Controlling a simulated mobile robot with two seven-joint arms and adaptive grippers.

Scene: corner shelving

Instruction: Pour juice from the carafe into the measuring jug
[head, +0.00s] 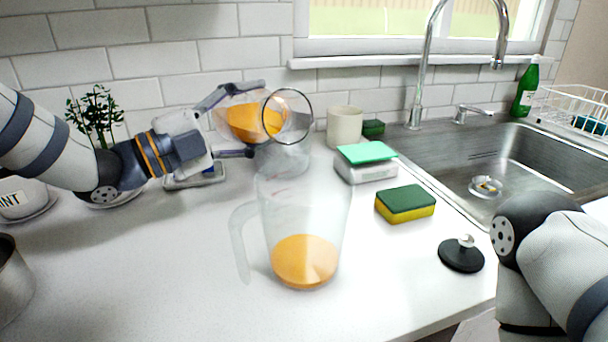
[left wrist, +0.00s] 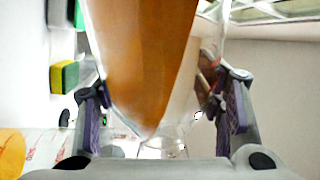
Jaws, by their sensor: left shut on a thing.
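The carafe (head: 247,123) is clear glass with orange juice inside. It is tipped over, with its round mouth toward the right. My left gripper (head: 255,119) is shut on it, one finger above and one below. In the left wrist view the carafe (left wrist: 145,60) fills the space between the fingers. The measuring jug (head: 305,215) stands upright on the counter, in front and to the right of the carafe, with a shallow layer of juice at its bottom. No stream of juice is visible. My right arm shows at the lower right, but its gripper is out of view.
A sponge (head: 405,204), a scale-like box (head: 366,170) with a green cloth, a beige cup (head: 344,127) and a black lid (head: 461,256) lie to the right. The sink (head: 500,165) is beyond. A plant (head: 96,118) stands behind my left arm.

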